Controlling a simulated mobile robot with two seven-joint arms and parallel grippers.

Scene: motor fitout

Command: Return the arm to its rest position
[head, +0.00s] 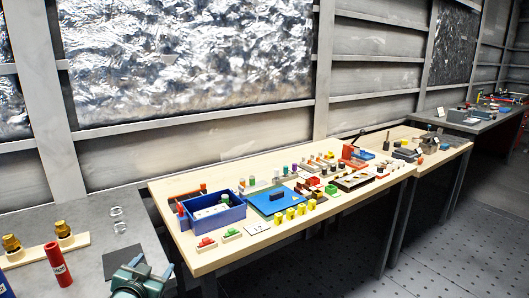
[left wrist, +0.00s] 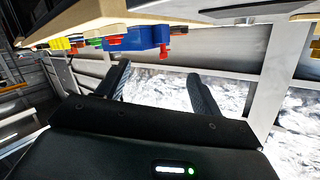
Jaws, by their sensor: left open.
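My left gripper (left wrist: 159,72) shows in the left wrist view as two dark fingers standing well apart. Nothing is between them, and the ribbed wall shows behind the gap. In this view the scene is upside down, with the wooden table (left wrist: 230,14) along the top edge and clear of the fingers. The blue bin (left wrist: 140,40) shows beyond the fingers. My right gripper is in neither view.
In the head view, the wooden table (head: 222,258) carries a blue bin (head: 232,214), a blue board (head: 265,204) and several small coloured parts. The floor (head: 450,240) at right is clear.

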